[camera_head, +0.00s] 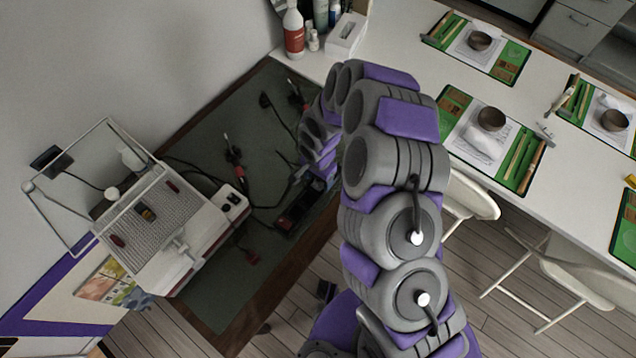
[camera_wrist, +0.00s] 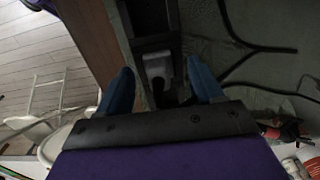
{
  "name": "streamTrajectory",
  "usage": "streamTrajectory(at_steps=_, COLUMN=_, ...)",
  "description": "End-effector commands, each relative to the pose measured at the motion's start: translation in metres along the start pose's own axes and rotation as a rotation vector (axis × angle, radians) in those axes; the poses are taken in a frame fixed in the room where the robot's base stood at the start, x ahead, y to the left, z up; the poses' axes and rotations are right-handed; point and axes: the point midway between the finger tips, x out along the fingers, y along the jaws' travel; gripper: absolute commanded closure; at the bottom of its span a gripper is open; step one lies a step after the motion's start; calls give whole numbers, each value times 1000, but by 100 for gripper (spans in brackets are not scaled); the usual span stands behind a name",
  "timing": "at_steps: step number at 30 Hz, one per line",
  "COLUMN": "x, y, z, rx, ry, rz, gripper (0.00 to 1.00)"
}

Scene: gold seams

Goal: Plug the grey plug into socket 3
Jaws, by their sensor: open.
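A dark power strip (camera_head: 298,212) lies near the edge of the green work mat; my arm covers part of it in the head view. In the wrist view, the strip (camera_wrist: 150,22) runs away between my fingers, beside the brown bench edge. A light grey block (camera_wrist: 158,66), which looks like the grey plug, sits at the strip between my two blue fingertips. Whether it is seated in a socket, and in which, I cannot tell. My gripper (camera_wrist: 159,76) is open around the grey block, with a gap on each side. No socket numbers are readable.
The green mat (camera_head: 225,290) carries dark cables, a red-and-black tool (camera_head: 233,150) and a small red item (camera_head: 252,257). A white machine (camera_head: 165,225) stands left. Bottles (camera_head: 293,28) stand at the back. The white table with green mats (camera_head: 490,135) is right, with white chairs below.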

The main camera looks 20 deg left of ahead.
Motion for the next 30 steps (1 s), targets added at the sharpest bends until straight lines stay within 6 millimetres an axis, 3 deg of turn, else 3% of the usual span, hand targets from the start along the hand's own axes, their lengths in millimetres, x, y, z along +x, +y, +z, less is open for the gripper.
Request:
streamTrajectory(at_steps=13, x=5, y=0, z=0, rx=0, ry=0, rz=0, gripper=35)
streamTrajectory(at_steps=30, x=5, y=0, z=0, rx=0, ry=0, rz=0, gripper=90)
